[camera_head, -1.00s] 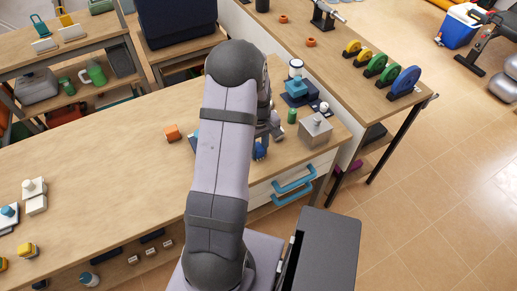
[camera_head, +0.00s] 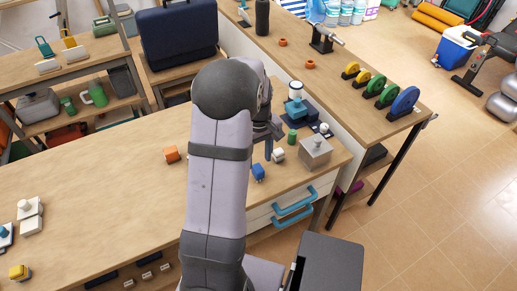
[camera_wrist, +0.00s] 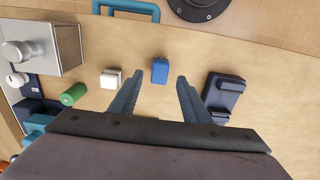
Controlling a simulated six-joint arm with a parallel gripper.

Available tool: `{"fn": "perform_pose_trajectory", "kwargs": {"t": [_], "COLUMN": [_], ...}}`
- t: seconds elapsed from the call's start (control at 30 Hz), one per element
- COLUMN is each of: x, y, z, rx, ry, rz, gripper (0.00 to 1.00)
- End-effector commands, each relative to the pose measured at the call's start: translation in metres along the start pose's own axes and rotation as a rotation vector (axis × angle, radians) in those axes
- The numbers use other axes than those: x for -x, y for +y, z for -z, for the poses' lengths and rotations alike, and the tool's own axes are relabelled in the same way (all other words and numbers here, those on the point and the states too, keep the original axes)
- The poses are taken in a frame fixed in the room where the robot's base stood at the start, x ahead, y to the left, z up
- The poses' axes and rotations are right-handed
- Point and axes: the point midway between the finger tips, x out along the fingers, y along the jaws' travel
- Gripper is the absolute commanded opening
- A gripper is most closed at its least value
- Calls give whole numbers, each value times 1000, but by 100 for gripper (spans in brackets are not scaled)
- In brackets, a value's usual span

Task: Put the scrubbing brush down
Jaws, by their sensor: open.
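A small blue block-shaped thing, which I take to be the scrubbing brush (camera_head: 258,173), rests on the wooden bench top near its front edge. In the wrist view the brush (camera_wrist: 159,69) lies just beyond and between the fingertips, with bench showing around it. My gripper (camera_wrist: 160,84) is open, its two fingers spread apart with nothing held between them. In the head view my gripper (camera_head: 268,151) is partly hidden by my arm and hangs above the bench behind the brush.
A white block (camera_wrist: 110,78), a green cylinder (camera_wrist: 73,94) and a grey box with a knob (camera_head: 315,152) stand to one side of the brush. A dark blue holder (camera_wrist: 223,95) lies on the other side. An orange block (camera_head: 171,154) sits farther left; bench around it is clear.

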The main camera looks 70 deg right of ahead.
Motion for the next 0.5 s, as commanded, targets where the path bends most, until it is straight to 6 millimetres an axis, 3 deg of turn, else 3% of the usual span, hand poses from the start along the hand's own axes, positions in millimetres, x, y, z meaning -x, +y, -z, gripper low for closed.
{"fn": "perform_pose_trajectory", "kwargs": {"t": [0.23, 0.5], "x": [36, 49], "y": [0, 0], "z": [0, 0], "rx": [0, 0], "ry": [2, 0], "rz": [-1, 0], "gripper": [43, 43]}}
